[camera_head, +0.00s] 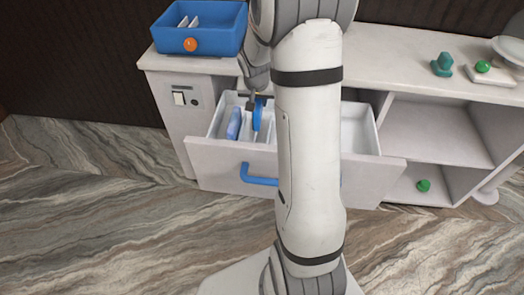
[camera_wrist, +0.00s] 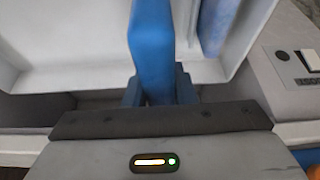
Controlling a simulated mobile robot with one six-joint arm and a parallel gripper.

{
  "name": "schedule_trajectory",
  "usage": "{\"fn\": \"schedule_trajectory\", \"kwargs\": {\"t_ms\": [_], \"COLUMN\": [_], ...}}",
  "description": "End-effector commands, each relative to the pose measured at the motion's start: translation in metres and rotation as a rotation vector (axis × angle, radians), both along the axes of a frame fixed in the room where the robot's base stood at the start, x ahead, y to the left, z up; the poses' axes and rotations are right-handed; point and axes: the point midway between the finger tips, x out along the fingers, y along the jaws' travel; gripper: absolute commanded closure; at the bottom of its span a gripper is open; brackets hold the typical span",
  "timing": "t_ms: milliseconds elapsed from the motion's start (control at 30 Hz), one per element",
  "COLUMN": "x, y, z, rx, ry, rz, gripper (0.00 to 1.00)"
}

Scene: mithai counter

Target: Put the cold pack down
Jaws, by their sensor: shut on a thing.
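The cold pack (camera_head: 258,118) is a slim blue slab held upright by my gripper (camera_head: 254,101), over or inside the open white drawer (camera_head: 367,130). In the wrist view the cold pack (camera_wrist: 152,45) stands out from between the blue fingertips of my gripper (camera_wrist: 158,92), which is shut on it. Whether its lower end touches the drawer floor I cannot tell. A second blue pack (camera_head: 234,123) leans in the left part of the drawer; it also shows in the wrist view (camera_wrist: 216,25), close beside the held one.
My arm hides the drawer's middle. The drawer has a blue handle (camera_head: 258,175). A blue bin (camera_head: 218,40) with an orange knob (camera_head: 191,44) stands on the counter (camera_head: 390,45). A green weight-like object (camera_head: 442,65) and a scale stand at right. Open shelves (camera_head: 430,130) hold a green object (camera_head: 424,186).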

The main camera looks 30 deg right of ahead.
Motion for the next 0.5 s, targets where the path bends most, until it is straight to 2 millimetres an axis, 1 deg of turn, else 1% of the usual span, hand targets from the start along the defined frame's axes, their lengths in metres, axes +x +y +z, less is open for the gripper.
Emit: {"fn": "schedule_trajectory", "kwargs": {"t_ms": [33, 167, 233, 400, 500], "x": [0.000, 0.000, -0.001, -0.001, -0.001], "y": [-0.005, -0.012, -0.013, -0.014, -0.014], "z": [-0.008, -0.011, -0.018, -0.050, -0.064], "rx": [-0.003, -0.007, -0.007, -0.008, -0.007], "ry": [-0.003, -0.002, 0.000, 0.001, 0.001], "rz": [-0.016, -0.041, -0.046, -0.046, -0.047], "gripper": [1.00, 1.00, 1.00, 1.00, 1.00]}}
